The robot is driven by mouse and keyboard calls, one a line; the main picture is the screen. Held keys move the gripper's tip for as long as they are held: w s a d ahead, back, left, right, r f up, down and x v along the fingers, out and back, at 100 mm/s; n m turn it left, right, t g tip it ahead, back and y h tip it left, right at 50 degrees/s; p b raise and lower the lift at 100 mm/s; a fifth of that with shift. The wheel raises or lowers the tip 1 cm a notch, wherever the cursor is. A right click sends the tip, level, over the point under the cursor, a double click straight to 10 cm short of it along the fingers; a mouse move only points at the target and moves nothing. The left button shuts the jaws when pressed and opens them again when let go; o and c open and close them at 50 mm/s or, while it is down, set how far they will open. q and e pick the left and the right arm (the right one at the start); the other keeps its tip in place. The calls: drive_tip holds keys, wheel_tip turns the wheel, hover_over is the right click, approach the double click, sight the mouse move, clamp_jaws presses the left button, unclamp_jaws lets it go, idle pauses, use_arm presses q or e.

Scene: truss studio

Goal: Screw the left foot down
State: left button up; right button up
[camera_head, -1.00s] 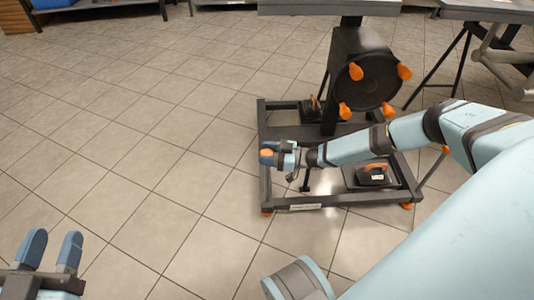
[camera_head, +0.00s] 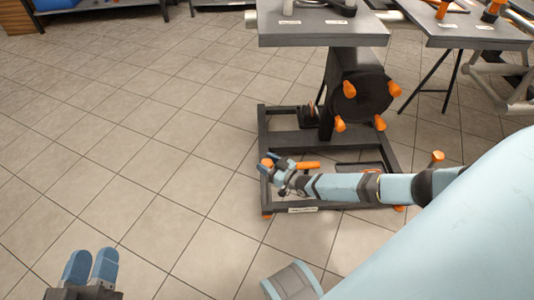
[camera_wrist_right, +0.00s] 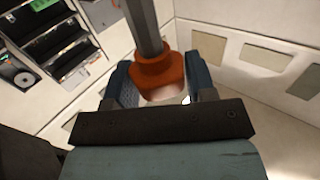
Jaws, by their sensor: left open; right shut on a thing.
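The left foot's orange knob (camera_head: 267,162) is at the left side of the dark base frame (camera_head: 262,132). My right gripper (camera_head: 269,164) reaches in from the right, low over the frame, and is shut on this knob. In the right wrist view the orange knob (camera_wrist_right: 158,72) sits between the blue fingers, with a grey shaft (camera_wrist_right: 146,28) running up from it. The floor end of the foot is hidden. My left gripper (camera_head: 92,258) is open and empty at the lower left, over bare floor.
A stand with a dark round hub (camera_head: 361,97) and orange knobs rises from the frame under a grey tabletop (camera_head: 318,33). Another orange knob (camera_head: 437,157) is at the frame's right. Another table (camera_head: 455,35) stands at upper right. The tiled floor (camera_head: 150,150) at left is clear.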

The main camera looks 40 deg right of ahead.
use_arm(q)
wheel_tip(320, 180, up, 7)
drive_tip(key=t+p, duration=0.3)
drive_tip(key=p, duration=0.1)
use_arm(e)
drive_tip(key=m+h, duration=0.2)
drive_tip(key=h, duration=0.1)
drive_tip(key=m+t+h, duration=0.1)
drive_tip(key=m+h, duration=0.1)
drive_tip(key=shift+s+a+r+h, duration=0.1)
drive_tip(key=shift+h, duration=0.3)
drive_tip(key=m+h+p, duration=0.1)
drive_tip(key=m+h, duration=0.1)
drive_tip(key=h, duration=0.1)
drive_tip(key=shift+h, duration=0.4)
drive_tip(key=shift+m+g+h+p, duration=0.65)
drive_tip(key=shift+m+h, duration=0.55)
drive_tip(key=shift+h, duration=0.4)
use_arm(q)
drive_tip(key=f+g, duration=0.1)
drive_tip(key=a+f+y, duration=0.1)
drive_tip(key=f, duration=0.1)
drive_tip(key=a+f+g+y, duration=0.1)
drive_tip(key=f, duration=0.1)
drive_tip(key=shift+a+n+g, duration=0.1)
drive_tip(key=shift+n+g, duration=0.2)
drive_tip(key=shift+f, duration=0.1)
use_arm(e)
drive_tip(key=shift+h, duration=0.3)
